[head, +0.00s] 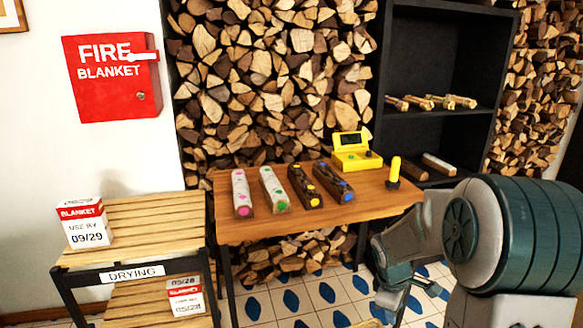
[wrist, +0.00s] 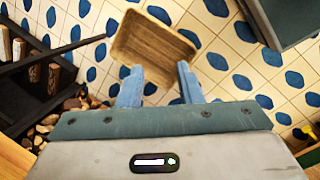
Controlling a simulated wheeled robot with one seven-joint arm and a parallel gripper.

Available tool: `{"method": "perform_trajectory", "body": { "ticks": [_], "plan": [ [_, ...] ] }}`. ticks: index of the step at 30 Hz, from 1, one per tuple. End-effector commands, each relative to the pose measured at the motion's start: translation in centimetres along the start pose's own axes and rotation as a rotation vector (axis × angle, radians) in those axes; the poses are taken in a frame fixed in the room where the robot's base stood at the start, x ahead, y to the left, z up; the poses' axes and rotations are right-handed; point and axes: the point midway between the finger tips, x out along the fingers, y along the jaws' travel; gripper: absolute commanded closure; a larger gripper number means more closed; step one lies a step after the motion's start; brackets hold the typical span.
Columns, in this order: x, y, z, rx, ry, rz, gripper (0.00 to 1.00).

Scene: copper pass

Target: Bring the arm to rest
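My arm reaches in from the right side of the head view, with a teal and grey link in front of the table's right end. My gripper (wrist: 158,75) points down toward the floor in the wrist view. Its two blue-grey fingers stand apart with nothing between them. In the head view my gripper (head: 392,302) hangs low beside the table's right front leg, partly covered by my arm.
A wooden table (head: 260,226) holds several dotted logs, a yellow device (head: 355,155) and a yellow-handled tool (head: 394,172). A drying rack (head: 155,216) stands left, a black shelf (head: 432,140) behind. A wooden tray (wrist: 150,50) sits on the tiled floor below my gripper.

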Motion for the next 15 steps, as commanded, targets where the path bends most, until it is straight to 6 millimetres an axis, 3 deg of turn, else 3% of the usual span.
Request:
{"method": "perform_trajectory", "body": {
  "ticks": [1,3,9,15],
  "plan": [
    [-3.9,-0.5,0.5,0.057,0.006,0.013,0.67],
    [-7.3,-1.5,1.1,0.149,0.014,0.019,0.67],
    [-16.2,-5.1,3.0,0.415,0.064,0.021,0.67],
    [-23.7,-9.2,5.0,0.673,0.141,-0.014,0.67]
  ]
}}
